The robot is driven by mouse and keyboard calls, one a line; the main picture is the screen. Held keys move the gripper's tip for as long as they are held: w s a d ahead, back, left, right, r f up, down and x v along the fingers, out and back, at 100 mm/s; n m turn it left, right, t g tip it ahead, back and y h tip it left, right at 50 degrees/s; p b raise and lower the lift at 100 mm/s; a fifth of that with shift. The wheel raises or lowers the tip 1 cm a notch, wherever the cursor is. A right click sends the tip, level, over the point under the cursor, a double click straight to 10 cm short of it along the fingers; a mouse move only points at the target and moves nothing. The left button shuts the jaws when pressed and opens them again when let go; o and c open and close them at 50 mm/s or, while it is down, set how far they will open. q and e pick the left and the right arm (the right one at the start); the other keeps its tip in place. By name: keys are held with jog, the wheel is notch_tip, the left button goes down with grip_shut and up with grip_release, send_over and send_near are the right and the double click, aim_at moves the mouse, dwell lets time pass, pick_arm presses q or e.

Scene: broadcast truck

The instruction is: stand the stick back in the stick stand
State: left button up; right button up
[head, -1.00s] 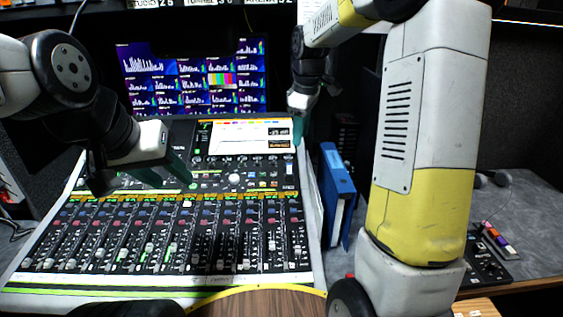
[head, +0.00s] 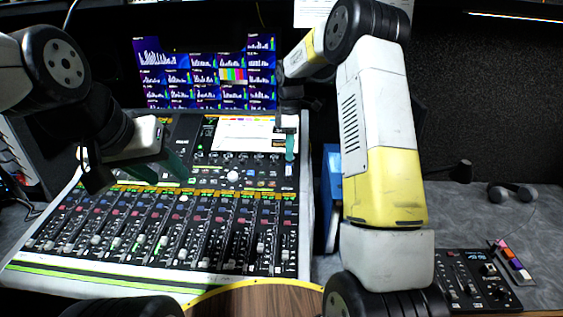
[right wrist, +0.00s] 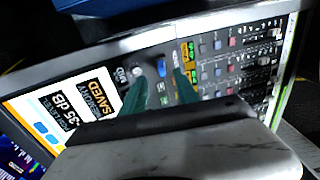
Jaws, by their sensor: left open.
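A small blue piece, possibly the stick (right wrist: 161,68), stands at the console face between my right fingertips in the right wrist view. I cannot tell whether the fingers touch it. A dark holder with coloured pieces, likely the stick stand (head: 526,281), lies on the desk at the right. My left gripper (head: 163,170) is open and empty above the console's left half.
The mixing console (head: 150,277) fills the left and middle. A blue binder (head: 332,172) stands beside it, partly behind my right arm. A small control box (head: 465,290) sits left of the holder, and headphones (head: 512,193) lie behind. Grey desk (head: 455,215) between them is bare.

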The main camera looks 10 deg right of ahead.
aim_at(289, 166)
notch_tip(289, 166, down, 7)
jog(key=shift+s+a+r, duration=0.1)
jog(key=shift+a, duration=0.05)
grip_shut()
